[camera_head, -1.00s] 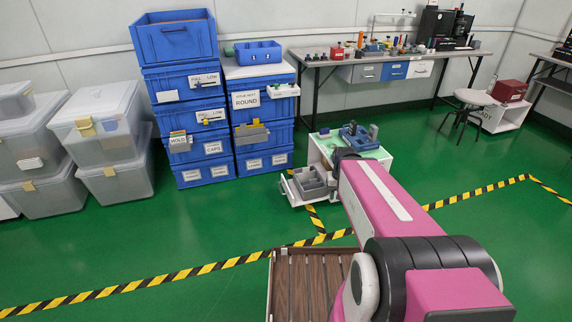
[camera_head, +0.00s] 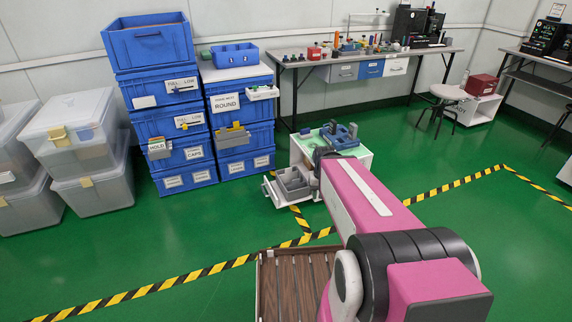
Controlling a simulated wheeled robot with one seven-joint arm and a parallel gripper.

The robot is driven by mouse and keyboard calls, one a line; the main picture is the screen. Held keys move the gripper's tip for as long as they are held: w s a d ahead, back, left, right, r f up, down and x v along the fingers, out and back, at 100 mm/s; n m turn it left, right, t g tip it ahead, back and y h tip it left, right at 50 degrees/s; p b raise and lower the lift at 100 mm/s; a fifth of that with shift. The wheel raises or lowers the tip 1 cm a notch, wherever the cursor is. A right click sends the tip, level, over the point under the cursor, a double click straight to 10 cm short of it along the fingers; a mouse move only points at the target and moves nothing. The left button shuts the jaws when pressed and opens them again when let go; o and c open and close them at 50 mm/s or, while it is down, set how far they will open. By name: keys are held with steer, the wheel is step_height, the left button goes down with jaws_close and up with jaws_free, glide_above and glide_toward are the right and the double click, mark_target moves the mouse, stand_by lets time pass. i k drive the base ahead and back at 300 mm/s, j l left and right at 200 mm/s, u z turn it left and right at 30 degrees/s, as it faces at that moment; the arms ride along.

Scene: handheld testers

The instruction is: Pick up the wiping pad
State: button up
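I cannot pick out a wiping pad for certain; objects this far off are too small to tell. My pink arm (camera_head: 372,195) reaches forward from the lower right toward a small white cart (camera_head: 362,157). The arm's far end hides part of the cart, and my gripper does not show. On the cart are a green top surface and a blue holder (camera_head: 340,136). A grey divided tray (camera_head: 291,181) sits in the cart's pulled-out drawer, left of the arm.
Blue crates (camera_head: 187,143) stand stacked at the left, beside clear lidded bins (camera_head: 95,190). A long workbench (camera_head: 290,58) with small items runs along the back wall. A stool (camera_head: 449,92) stands at the right. Green floor with striped tape (camera_head: 440,194) is open right of the cart.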

mark_target(305, 133)
steer(key=i+l+u, duration=0.1)
steer(key=i+l, duration=0.25)
steer(key=i+l+u, duration=0.15)
steer(key=i+l, duration=0.15)
steer(key=i+l+u, duration=0.1)
steer(key=i+l, duration=0.2)
steer(key=l, duration=0.15)
steer(key=i+l+u, duration=0.15)
steer(key=i+l, duration=0.15)
steer(key=i+l+u, duration=0.1)
steer(key=i+l, duration=0.15)
steer(key=l, duration=0.3)
